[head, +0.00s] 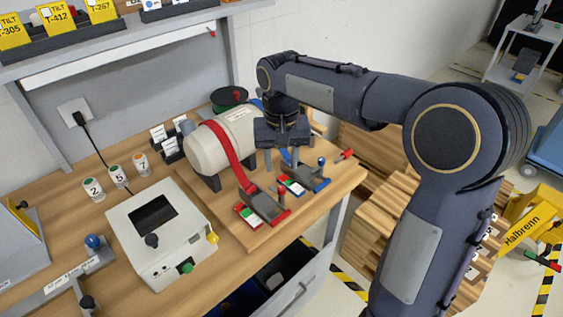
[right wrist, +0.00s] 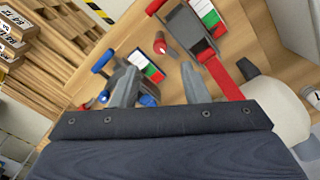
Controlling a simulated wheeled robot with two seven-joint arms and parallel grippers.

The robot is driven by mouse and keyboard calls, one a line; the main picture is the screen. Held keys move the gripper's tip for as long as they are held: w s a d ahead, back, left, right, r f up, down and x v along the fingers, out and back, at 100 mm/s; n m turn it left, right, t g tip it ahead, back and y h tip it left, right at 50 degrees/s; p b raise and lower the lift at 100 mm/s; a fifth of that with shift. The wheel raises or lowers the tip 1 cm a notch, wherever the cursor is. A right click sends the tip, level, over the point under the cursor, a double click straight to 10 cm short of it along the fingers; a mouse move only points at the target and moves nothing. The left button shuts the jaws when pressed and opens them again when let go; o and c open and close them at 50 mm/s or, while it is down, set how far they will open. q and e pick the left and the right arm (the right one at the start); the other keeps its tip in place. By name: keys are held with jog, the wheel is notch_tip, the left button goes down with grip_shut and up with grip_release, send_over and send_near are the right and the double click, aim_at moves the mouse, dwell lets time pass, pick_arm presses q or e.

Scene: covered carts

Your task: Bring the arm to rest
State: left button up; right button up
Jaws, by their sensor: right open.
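My right arm (head: 415,130) reaches in from the right, bent at the elbow, over the workbench. My right gripper (head: 288,158) points down above the wooden board (head: 240,232), beside the beige cylinder (head: 225,139) with a red strap (head: 222,150). A red clamp (head: 265,207) and a blue clamp (head: 308,178) lie on the board close to the gripper. In the wrist view the blue clamp's handle (right wrist: 104,61) is near one finger. My left gripper is not in view.
A white box with a dark screen (head: 160,235) and several small cups stand on the bench's left. A shelf (head: 130,45) with yellow bins hangs above. An open drawer (head: 290,285) juts out below the front edge. Wooden crates (head: 385,225) stand right of the bench.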

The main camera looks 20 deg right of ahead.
jog(key=shift+s+d+r, duration=0.1)
jog(key=shift+s+d, duration=0.05)
jog(key=shift+s, duration=0.1)
jog(key=s+f+n+t+y, duration=0.1)
jog(key=s+f+t+y, duration=0.1)
jog(key=s, duration=0.9)
jog(key=s+a+f+n+t+y, duration=0.1)
jog(key=s+t, duration=0.2)
jog(key=s, duration=0.7)
jog(key=shift+s+a+f+t+y, duration=0.15)
jog(key=shift+s+f+t+y, duration=0.15)
jog(key=shift+s+f+y, duration=0.1)
